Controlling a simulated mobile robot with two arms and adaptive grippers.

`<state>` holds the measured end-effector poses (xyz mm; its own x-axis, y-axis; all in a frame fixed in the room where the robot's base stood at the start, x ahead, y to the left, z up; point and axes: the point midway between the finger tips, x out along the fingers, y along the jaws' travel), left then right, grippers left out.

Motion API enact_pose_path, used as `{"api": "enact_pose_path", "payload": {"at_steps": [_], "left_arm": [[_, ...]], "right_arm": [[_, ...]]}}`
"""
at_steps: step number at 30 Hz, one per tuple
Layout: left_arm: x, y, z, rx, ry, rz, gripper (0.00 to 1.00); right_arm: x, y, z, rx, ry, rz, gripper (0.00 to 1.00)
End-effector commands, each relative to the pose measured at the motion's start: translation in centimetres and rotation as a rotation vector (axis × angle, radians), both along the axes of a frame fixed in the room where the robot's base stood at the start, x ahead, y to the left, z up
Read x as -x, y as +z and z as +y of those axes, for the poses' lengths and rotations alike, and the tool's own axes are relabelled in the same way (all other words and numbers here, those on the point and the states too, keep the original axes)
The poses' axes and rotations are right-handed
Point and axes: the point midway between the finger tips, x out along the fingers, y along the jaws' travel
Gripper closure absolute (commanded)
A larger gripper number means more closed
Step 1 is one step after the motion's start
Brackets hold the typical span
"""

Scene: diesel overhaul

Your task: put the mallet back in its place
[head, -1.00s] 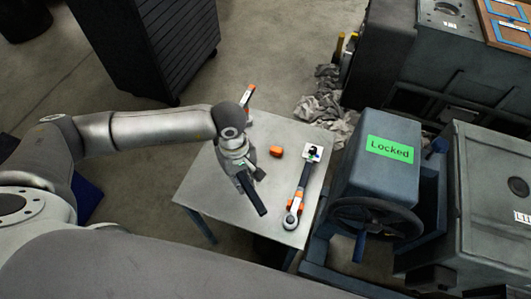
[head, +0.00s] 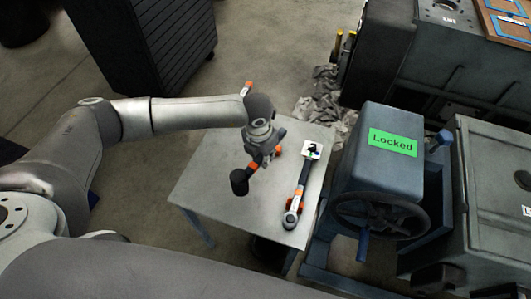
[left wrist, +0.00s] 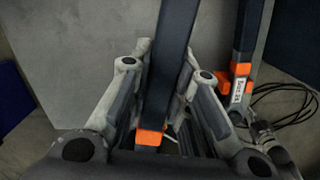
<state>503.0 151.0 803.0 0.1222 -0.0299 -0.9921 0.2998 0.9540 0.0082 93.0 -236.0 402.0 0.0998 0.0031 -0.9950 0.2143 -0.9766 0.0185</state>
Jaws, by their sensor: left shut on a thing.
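My left gripper (head: 257,160) is over the small grey table (head: 210,175), shut on the mallet. In the head view a dark, rounded end of the mallet (head: 239,184) sticks out below the gripper, toward the camera. In the left wrist view the mallet's dark blue shaft (left wrist: 172,60) runs up between the two fingers, with an orange band low down near the palm. The gripper hides much of the mallet in the head view. The mallet's place cannot be made out. My right gripper is not in view.
A torque wrench (head: 303,185) with orange bands lies on the table's right side. An orange patch (head: 278,150) shows beside the gripper. A blue machine with a handwheel and green "Locked" label (head: 393,142) stands right of the table. Rags (head: 322,95) lie behind. A dark cabinet stands upper left.

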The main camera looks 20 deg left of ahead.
Motion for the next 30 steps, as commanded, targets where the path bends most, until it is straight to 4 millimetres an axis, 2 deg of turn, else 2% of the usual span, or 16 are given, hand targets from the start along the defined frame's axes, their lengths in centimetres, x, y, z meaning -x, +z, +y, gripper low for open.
{"api": "enact_pose_path", "payload": {"at_steps": [6,14,30], "left_arm": [[-1.5,-0.5,-0.2,0.001,0.224,-0.004,1.00],[-1.7,-1.4,-0.2,0.001,0.273,-0.003,1.00],[-1.7,-7.8,-0.2,0.002,0.271,-0.003,1.00]], "right_arm": [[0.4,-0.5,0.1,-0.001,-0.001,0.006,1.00],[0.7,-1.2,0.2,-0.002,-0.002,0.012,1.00],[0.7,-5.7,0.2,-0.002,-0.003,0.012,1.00]]}}
